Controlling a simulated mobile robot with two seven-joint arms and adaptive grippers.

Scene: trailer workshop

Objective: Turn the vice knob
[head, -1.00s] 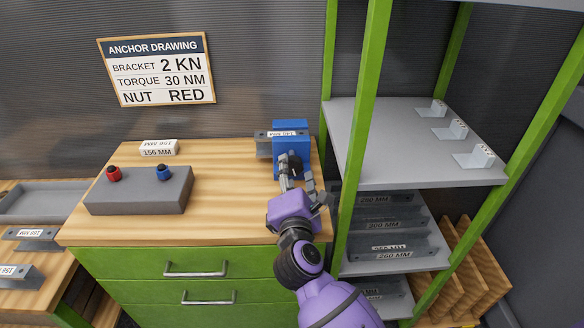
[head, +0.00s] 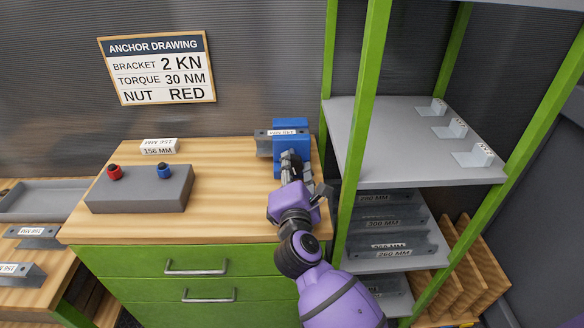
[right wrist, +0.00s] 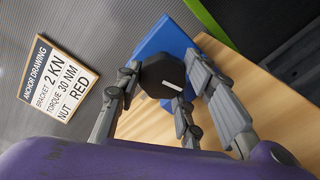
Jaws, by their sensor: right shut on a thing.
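The blue vice (head: 290,125) stands at the back right of the wooden bench, with a labelled grey metal part (head: 264,144) in it. My right gripper (head: 291,163) is in front of the vice, its fingers at the knob, which they mostly hide in the head view. In the right wrist view the dark, many-sided vice knob (right wrist: 163,78) with a white mark sits between the fingers of my right gripper (right wrist: 165,95). The gripper is shut on it. The blue vice body (right wrist: 165,42) shows behind the knob. My left gripper is not in view.
A grey block (head: 140,190) with a red and a blue knob stands on the bench to the left, and a white 156 MM label block (head: 158,147) behind it. A green-framed shelf (head: 365,130) rises close to the right. The bench middle is clear.

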